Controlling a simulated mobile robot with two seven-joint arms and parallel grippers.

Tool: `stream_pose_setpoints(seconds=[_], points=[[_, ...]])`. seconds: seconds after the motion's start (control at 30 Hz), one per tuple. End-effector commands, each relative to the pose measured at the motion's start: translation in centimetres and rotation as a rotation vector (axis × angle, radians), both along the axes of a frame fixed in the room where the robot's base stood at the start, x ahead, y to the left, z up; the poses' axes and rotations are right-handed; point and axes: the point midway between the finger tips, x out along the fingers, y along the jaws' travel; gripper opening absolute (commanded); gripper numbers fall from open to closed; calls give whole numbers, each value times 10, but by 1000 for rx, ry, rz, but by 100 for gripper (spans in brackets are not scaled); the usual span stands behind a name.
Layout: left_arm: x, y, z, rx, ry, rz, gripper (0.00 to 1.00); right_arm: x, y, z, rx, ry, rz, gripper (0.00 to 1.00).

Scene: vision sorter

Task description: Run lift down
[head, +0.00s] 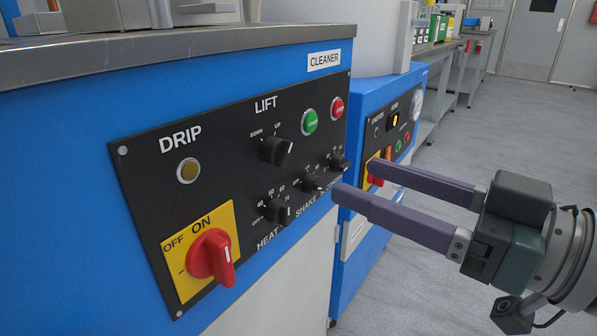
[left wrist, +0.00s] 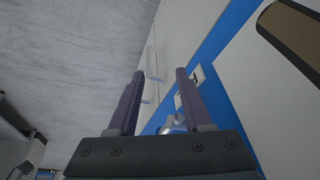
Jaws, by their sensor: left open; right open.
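The blue cleaner's black control panel (head: 150,200) faces me in the head view. Its black LIFT knob (head: 276,151) sits under the LIFT label, with DOWN printed at its upper left and UP at its upper right. I cannot tell for sure which mark it points at. My right gripper (head: 354,179) is open and empty, its purple fingers pointing left, to the right of and lower than the LIFT knob and apart from it in the picture. My left gripper (left wrist: 159,73) shows only in the left wrist view, open and empty, with pale cabinet fronts beyond it.
Nearby on the panel are a red OFF/ON switch (head: 212,256), the HEAT knob (head: 276,210), a green button (head: 310,121) and a red button (head: 337,107). A second blue machine (head: 355,105) stands behind the right gripper. The grey floor (head: 500,125) at right is open.

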Motion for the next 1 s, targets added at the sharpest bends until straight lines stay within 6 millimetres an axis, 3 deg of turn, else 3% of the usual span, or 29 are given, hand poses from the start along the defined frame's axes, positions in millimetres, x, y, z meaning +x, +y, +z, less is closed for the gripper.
stream_pose_setpoints(seconds=[0.17, 0.6, 1.0], points=[[0, 1, -7, 4, -1, -3, 50, 9, 11, -2, 3, -5, 7, 68], [0, 2, -29, 5, 0, -3, 50, 56, 69, -3, 1, -4, 5, 68], [0, 0, -30, 0, 0, 1, 50, 62, 77, -1, 0, -1, 4, 68]])
